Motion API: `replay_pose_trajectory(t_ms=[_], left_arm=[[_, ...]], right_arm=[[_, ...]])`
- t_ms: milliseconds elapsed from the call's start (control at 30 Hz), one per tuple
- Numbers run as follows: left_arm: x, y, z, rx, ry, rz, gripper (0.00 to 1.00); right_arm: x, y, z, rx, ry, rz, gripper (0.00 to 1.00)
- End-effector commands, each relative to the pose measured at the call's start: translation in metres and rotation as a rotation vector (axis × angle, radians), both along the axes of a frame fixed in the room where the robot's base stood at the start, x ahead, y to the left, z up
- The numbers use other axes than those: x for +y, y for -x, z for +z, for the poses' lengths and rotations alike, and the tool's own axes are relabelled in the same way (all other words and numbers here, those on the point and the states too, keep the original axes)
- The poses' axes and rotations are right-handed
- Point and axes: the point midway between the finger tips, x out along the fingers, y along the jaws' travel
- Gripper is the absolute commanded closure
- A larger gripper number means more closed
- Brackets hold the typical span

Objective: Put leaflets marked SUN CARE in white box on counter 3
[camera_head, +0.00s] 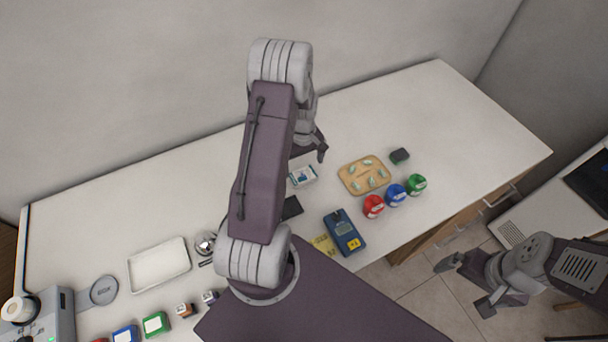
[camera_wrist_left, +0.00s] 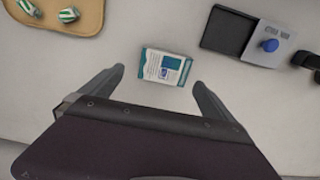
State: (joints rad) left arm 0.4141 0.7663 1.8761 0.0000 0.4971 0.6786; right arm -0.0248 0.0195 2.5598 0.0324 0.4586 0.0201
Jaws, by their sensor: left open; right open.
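A small white and teal printed stack (camera_head: 302,175), possibly the leaflets, lies on the white counter; its lettering is too small to read. In the left wrist view the stack (camera_wrist_left: 165,67) sits between and just ahead of my left fingertips. My left gripper (camera_head: 318,152) is open and empty above the counter, and its two fingers (camera_wrist_left: 159,77) show apart. My right gripper (camera_head: 466,284) is open and empty over the tiled floor, right of the counter. A shallow white tray (camera_head: 160,266) lies at the left; I cannot tell whether it is the white box.
A wooden board (camera_head: 364,176) with green-white pieces, red (camera_head: 373,206), blue (camera_head: 396,195) and green (camera_head: 417,184) jars and a blue device (camera_head: 343,232) stand right of the stack. A dark tray (camera_wrist_left: 226,32) with a blue-knobbed card (camera_wrist_left: 266,43) is close by. The counter's far right is clear.

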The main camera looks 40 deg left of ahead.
Motion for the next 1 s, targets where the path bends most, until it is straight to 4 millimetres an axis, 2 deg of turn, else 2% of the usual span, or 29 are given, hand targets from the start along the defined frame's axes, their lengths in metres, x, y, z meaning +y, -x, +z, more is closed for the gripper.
replay_pose_trajectory(t_ms=[100,200,300,500,733,1000], left_arm=[[-0.005,0.006,-0.02,0.009,0.003,-0.001,0.0],[-0.004,0.005,-0.037,0.005,0.002,-0.001,0.0],[-0.004,0.005,-0.045,0.003,0.002,0.0,0.0],[-0.004,0.004,-0.046,0.001,0.0,0.0,0.0],[-0.004,0.004,-0.045,0.001,0.0,0.0,0.64],[-0.004,0.004,-0.044,0.001,0.0,0.0,0.64]], right_arm=[[0.0,0.0,0.011,0.0,0.0,0.0,0.01],[0.0,0.0,0.011,0.0,0.0,0.0,0.01],[0.0,0.0,0.012,0.0,0.0,0.0,0.01],[0.0,0.0,0.011,0.0,0.0,0.0,0.01],[0.0,0.0,0.011,0.0,0.0,0.0,0.01],[0.0,0.0,0.01,0.0,0.0,0.0,0.01]])
